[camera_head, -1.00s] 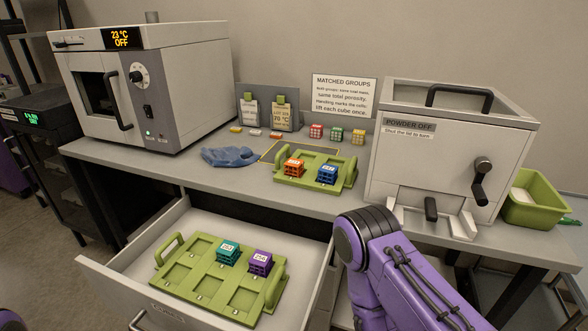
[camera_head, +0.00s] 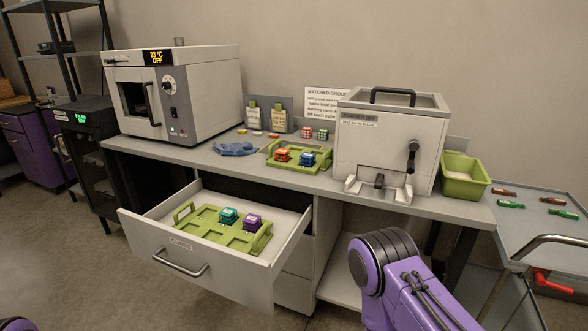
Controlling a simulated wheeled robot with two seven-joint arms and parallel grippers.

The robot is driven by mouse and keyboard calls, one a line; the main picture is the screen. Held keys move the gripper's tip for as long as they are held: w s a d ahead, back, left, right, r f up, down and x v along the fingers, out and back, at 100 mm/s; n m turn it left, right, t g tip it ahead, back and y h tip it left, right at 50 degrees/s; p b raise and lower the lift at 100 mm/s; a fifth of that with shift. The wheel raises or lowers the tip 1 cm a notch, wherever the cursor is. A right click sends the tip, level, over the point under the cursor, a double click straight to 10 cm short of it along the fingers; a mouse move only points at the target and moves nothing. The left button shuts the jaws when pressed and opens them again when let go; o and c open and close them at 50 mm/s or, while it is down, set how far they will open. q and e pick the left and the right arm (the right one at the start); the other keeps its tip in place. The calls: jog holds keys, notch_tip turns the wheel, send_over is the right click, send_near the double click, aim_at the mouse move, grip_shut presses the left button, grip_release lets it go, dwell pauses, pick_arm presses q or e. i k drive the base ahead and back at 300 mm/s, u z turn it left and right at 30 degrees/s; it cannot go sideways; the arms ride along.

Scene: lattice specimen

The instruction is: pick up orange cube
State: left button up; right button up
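The orange cube (camera_head: 283,155) sits in the green tray (camera_head: 300,169) on the bench, in the left part of that tray. A blue cube (camera_head: 307,159) sits just to its right in the same tray. My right arm shows as a purple link at the lower right, well in front of the bench, but its gripper is out of view. Only a small purple piece of my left arm shows at the lower left corner, and its gripper is out of view too. Nothing of mine touches the orange cube.
An open drawer (camera_head: 285,259) below the bench holds another green tray (camera_head: 238,240) with a teal cube (camera_head: 228,215) and a purple cube (camera_head: 252,221). An oven (camera_head: 205,92) stands left, a powder machine (camera_head: 385,150) right. A blue glove (camera_head: 236,149) lies left of the bench tray.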

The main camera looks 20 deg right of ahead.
aim_at(285, 158)
jog(key=z, duration=1.7)
jog(key=i, duration=0.8)
jog(key=u, duration=1.8)
